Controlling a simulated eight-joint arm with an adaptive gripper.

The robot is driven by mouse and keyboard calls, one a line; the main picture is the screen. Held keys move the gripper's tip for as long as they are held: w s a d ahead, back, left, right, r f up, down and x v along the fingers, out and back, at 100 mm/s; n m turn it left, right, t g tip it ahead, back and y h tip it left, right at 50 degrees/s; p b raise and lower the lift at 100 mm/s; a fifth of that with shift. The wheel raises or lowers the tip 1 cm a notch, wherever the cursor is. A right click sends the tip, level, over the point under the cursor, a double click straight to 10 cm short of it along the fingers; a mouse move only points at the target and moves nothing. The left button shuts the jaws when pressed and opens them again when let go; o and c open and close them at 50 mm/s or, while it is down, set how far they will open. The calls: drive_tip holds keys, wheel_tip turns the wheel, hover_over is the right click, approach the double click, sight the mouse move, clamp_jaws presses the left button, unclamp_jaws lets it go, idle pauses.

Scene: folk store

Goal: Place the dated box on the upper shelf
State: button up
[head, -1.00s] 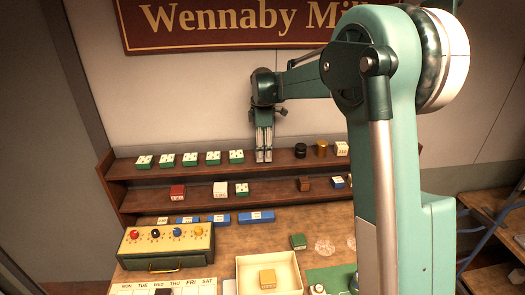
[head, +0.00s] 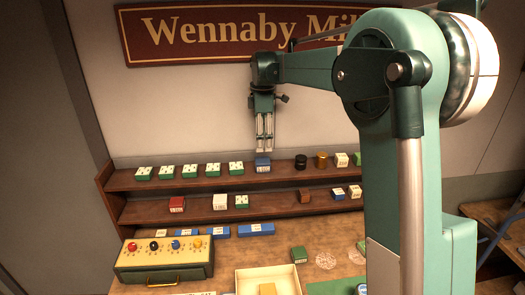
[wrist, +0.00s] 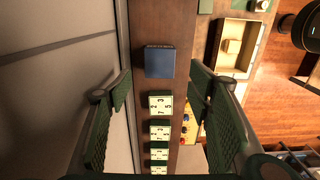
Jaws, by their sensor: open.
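A blue box (head: 263,165) with a white marking on its front stands on the upper shelf (head: 290,177), at the right end of the row of green-and-white boxes. The wrist view shows its plain blue top (wrist: 159,62) with small lettering along one edge; I cannot read a date. My gripper (head: 264,148) is above the blue box, fingers pointing down and apart from it. In the wrist view its two green fingers (wrist: 160,85) are spread wide with nothing between them held.
The lower shelf (head: 270,207) holds small boxes. A cream tray (head: 243,281) is on the counter. The wall above is clear below the sign.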

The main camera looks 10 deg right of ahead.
drive_tip(key=shift+r, duration=1.15)
drive_tip(key=s+d+r+m+t, duration=0.1)
drive_tip(key=s+d+m, duration=0.15)
drive_tip(key=s, duration=0.55)
drive_tip(key=s+d+r+m+t, duration=0.15)
drive_tip(key=s+m, duration=0.25)
drive_tip(key=s, duration=0.5)
drive_tip(key=s+d+r+m+t, duration=0.1)
drive_tip(key=s+d+m, duration=0.2)
drive_tip(key=s, duration=0.5)
drive_tip(key=s+d+f+m+t, duration=0.2)
drive_tip(key=s+f+m, duration=0.2)
drive_tip(key=s, duration=0.7)
drive_tip(key=s+d+f+m+t, duration=0.1)
drive_tip(key=s+f+m, duration=0.3)
drive_tip(key=s+f, duration=0.5)
drive_tip(key=s+d, duration=0.1)
drive_tip(key=s, duration=0.2)
drive_tip(key=shift+s+t, duration=0.15)
drive_tip(key=shift+t, duration=0.2)
